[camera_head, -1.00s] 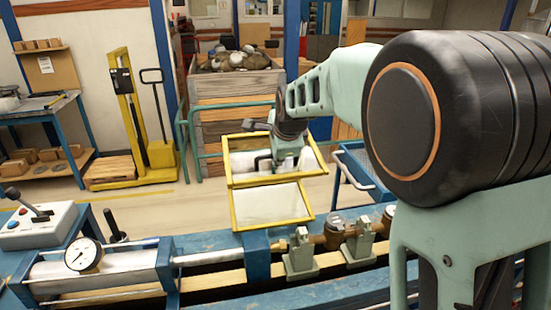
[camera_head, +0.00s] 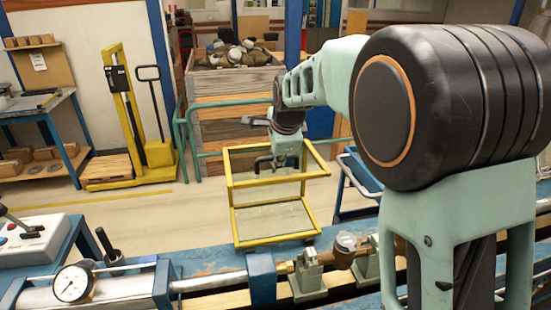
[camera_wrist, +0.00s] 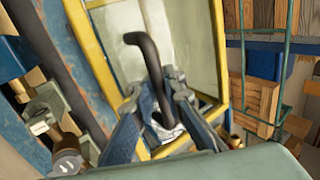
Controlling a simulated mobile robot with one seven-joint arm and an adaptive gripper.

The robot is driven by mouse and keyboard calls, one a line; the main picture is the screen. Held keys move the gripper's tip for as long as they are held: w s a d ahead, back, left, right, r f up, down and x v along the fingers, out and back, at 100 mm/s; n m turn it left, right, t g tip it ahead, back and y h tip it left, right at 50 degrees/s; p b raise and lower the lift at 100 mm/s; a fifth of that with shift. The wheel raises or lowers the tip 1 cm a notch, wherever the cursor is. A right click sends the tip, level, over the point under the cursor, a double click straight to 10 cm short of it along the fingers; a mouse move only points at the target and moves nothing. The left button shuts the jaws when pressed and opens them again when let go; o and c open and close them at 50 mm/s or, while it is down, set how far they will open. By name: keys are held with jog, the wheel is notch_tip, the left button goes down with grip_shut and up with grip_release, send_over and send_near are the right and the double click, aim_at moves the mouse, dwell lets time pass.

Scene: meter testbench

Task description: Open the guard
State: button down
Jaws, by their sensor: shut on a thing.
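The guard (camera_head: 271,238) is a yellow frame with clear panels, at the back edge of the blue bench in the head view. Its lower panel slopes down to the bench, and its upper frame stands raised at an angle above it. The guard also fills the upper middle of the wrist view (camera_wrist: 90,45). A black bent handle (camera_wrist: 147,55) rises between my fingers there. My gripper (camera_head: 270,163) is shut on this handle, at the upper part of the guard. The exact finger contact is partly hidden.
A dial gauge (camera_head: 73,283) and a control box (camera_head: 30,240) stand at left. Green rails (camera_head: 185,130), a wooden crate (camera_head: 235,90) and a yellow lift truck (camera_head: 135,120) are behind.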

jog(key=shift+w+r, duration=0.2)
jog(key=shift+r, duration=0.3)
jog(key=c, duration=2)
grip_release()
jog(key=shift+s+d, duration=0.1)
jog(key=shift+s, duration=0.1)
jog(key=shift+f, duration=0.2)
jog(key=shift+s+f, duration=0.15)
jog(key=v, duration=1.2)
